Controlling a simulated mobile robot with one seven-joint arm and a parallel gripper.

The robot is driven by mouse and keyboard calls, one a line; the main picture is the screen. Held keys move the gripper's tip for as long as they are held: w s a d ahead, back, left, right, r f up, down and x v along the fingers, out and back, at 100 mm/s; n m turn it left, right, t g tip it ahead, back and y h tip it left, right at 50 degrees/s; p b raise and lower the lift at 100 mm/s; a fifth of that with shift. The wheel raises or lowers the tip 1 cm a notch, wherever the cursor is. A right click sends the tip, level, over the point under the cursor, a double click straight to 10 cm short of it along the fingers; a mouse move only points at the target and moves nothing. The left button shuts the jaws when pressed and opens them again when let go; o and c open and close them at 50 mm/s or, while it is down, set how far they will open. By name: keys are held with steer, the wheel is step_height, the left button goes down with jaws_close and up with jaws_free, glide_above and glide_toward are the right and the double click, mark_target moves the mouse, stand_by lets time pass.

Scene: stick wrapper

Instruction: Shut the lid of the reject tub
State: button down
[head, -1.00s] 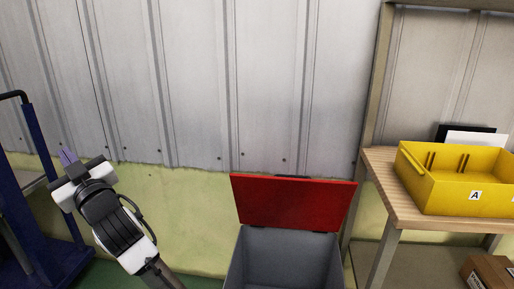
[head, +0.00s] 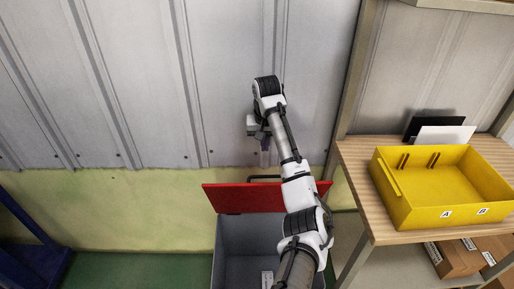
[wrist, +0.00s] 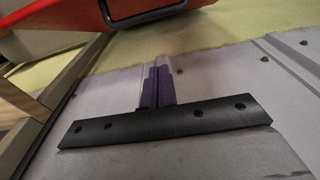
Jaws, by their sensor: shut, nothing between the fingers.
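The reject tub (head: 230,245) is a grey open-topped box low in the middle of the head view. Its red lid (head: 235,199) stands open, raised at the tub's back toward the wall, with a dark handle (head: 262,178) at its upper edge. My arm crosses in front of the lid's right part and hides some of it. My gripper (head: 265,152) appears just above the lid's upper edge, fingers pointing down, shut and empty. In the wrist view the purple fingertips (wrist: 155,86) are together, and the red lid (wrist: 130,35) with its dark handle (wrist: 150,17) shows at the top.
A corrugated metal wall (head: 220,70) stands behind the lid. A wooden bench (head: 358,180) on the right carries a yellow bin (head: 440,190), with cardboard boxes (head: 455,258) below. A blue frame (head: 25,255) stands at the left. Green floor between it and the tub is clear.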

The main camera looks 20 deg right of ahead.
step_height(320, 180, down, 8)
steer(key=s+p, duration=0.2)
steer(key=p, duration=0.1)
steer(key=shift+s+a, duration=0.35)
steer(key=shift+a, duration=0.1)
steer(key=shift+f, duration=0.1)
